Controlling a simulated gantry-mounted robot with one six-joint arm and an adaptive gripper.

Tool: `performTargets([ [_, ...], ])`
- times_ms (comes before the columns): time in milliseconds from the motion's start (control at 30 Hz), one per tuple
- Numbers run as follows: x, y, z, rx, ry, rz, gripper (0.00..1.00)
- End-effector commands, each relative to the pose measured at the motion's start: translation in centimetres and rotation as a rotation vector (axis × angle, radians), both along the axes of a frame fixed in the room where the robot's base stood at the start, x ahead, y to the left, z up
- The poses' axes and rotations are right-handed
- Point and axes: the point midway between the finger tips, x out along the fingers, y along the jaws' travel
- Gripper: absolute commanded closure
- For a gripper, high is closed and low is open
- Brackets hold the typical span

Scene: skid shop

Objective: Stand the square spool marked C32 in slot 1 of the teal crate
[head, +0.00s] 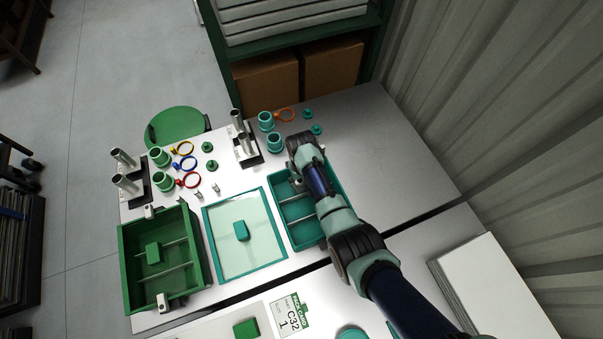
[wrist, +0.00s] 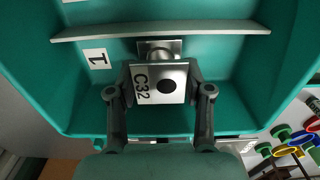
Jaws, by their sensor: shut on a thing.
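The square spool marked C32 (wrist: 145,92) is a silvery square-flanged piece with a dark round hole in its face. My gripper (wrist: 160,84) is shut on it, one finger at each side edge. The spool is over or within the teal crate (wrist: 95,103), on the near side of a thin divider (wrist: 110,33), in the compartment beside the label 1 (wrist: 96,58). I cannot tell whether it touches the floor. In the head view my arm covers part of the teal crate (head: 304,238); the gripper's fingers and the spool are hidden there.
A green crate (head: 128,268) and a teal-rimmed tray (head: 262,262) stand left of the teal crate. A card reading C32 and 1 (head: 290,315) lies in front. Posts (head: 246,143), cups (head: 275,142) and coloured rings (head: 190,179) stand behind. The table's right side (head: 385,160) is clear.

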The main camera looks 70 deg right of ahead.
Motion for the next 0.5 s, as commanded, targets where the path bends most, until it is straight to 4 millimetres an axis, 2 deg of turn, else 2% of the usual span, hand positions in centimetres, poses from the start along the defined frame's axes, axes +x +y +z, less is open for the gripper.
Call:
performTargets([
  [200,0.03,-0.03,-0.02,-0.001,-0.001,0.000,0.93],
  [233,0.03,-0.03,-0.02,-0.001,-0.001,0.000,0.46],
  [400,0.02,-0.02,-0.03,-0.001,-0.001,0.000,0.20],
  [500,0.01,-0.01,-0.04,0.000,0.000,0.000,0.20],
])
